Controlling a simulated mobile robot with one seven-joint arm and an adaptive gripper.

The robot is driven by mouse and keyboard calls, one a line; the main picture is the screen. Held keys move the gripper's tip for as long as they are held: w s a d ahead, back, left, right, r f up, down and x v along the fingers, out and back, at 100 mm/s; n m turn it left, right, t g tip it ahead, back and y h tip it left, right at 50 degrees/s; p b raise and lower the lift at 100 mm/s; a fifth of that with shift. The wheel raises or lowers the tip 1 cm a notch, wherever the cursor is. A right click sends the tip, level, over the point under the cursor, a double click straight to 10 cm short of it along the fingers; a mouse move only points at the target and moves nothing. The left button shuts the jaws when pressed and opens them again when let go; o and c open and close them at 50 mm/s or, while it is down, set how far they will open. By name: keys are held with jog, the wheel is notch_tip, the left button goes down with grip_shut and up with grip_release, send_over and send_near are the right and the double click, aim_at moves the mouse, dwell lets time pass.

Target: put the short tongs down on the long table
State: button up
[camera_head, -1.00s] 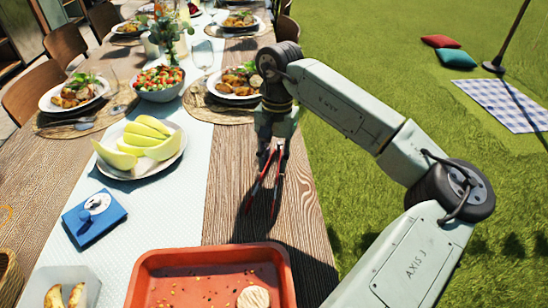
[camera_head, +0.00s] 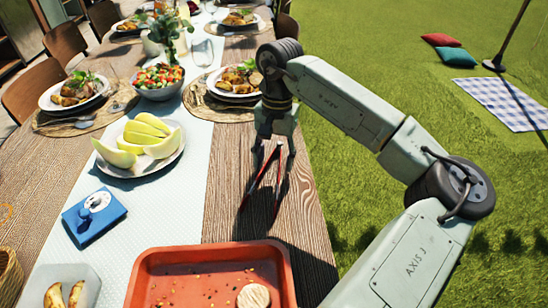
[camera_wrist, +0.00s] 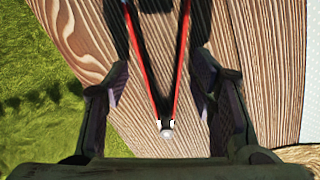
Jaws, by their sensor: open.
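The short tongs have red arms with dark ends and a pale hinge end. In the head view the tongs (camera_head: 262,178) are at the right part of the long table (camera_head: 232,200), just below my gripper (camera_head: 275,148). In the wrist view the tongs (camera_wrist: 143,58) appear to lie on the wood, arms spread in a V, hinge end nearest my palm. My gripper (camera_wrist: 163,70) is open, one finger on each side of the tongs, with visible gaps between fingers and arms. The far ends of the tongs are cut off in the wrist view.
A red tray (camera_head: 210,250) stands at the near edge. A plate of melon (camera_head: 128,172), a blue box-like item (camera_head: 93,217) and a dinner plate (camera_head: 236,97) are nearby. Bare wood surrounds the tongs; the table's right edge borders grass (camera_head: 400,270).

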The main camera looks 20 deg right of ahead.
notch_tip(320, 180, up, 12)
jog(key=w, duration=0.1)
jog(key=shift+d, duration=0.4)
